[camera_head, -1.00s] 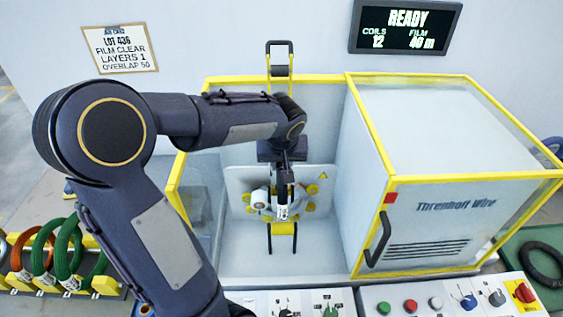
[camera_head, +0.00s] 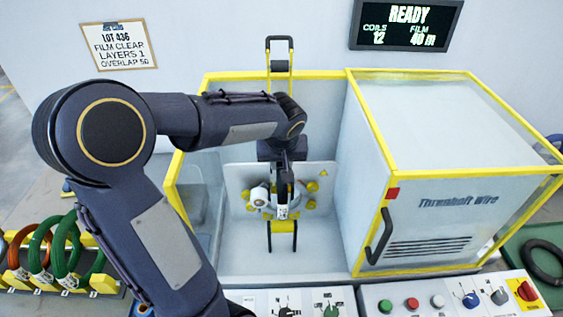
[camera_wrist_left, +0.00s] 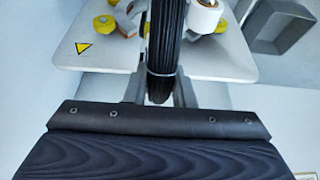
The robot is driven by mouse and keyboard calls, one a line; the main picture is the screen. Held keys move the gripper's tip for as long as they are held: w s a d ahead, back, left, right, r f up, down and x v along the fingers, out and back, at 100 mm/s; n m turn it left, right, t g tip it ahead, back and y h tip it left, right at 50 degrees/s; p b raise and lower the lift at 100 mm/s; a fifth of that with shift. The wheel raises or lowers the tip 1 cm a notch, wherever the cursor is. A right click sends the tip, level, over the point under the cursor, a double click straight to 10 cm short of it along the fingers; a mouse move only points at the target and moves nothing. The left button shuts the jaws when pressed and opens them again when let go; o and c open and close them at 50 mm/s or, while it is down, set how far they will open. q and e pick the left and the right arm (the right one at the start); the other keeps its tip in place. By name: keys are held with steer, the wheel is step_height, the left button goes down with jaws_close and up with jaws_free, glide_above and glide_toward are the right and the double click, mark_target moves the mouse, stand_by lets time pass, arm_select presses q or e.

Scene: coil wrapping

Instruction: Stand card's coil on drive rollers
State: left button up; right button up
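My left gripper (camera_head: 283,203) is inside the open bay of the wrapping machine, in front of its upright plate. In the left wrist view, it (camera_wrist_left: 163,92) is shut on a black coil (camera_wrist_left: 166,45), seen edge-on between the fingers, with a pale band around it. In the head view the coil is mostly hidden behind the gripper and shows a small white tag. A yellow roller (camera_head: 283,227) between dark bars lies just below the gripper; I cannot tell whether the coil touches it. The card (camera_head: 118,45) reads lot 436, film clear, layers 1, overlap 50. My right gripper is not in view.
A white film roll (camera_head: 259,196) and yellow pads surround the plate's opening; the roll (camera_wrist_left: 204,17) is close beside the coil. A yellow-framed cover (camera_head: 460,90) stands right of the bay. A button panel (camera_head: 440,300) lies in front.

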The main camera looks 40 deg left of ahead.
arm_select(q)
steer(key=o, duration=0.5)
steer(key=shift+r, duration=0.1)
steer(key=shift+o, duration=0.2)
steer(key=p+v, duration=0.3)
steer(key=v, duration=0.3)
steer(key=shift+d+r+p, duration=0.1)
steer(key=shift+r+p, duration=0.25)
steer(key=shift+r, duration=0.05)
steer(key=shift+s+d+r, duration=0.15)
steer(key=shift+s+r, duration=0.1)
steer(key=shift+r, duration=0.15)
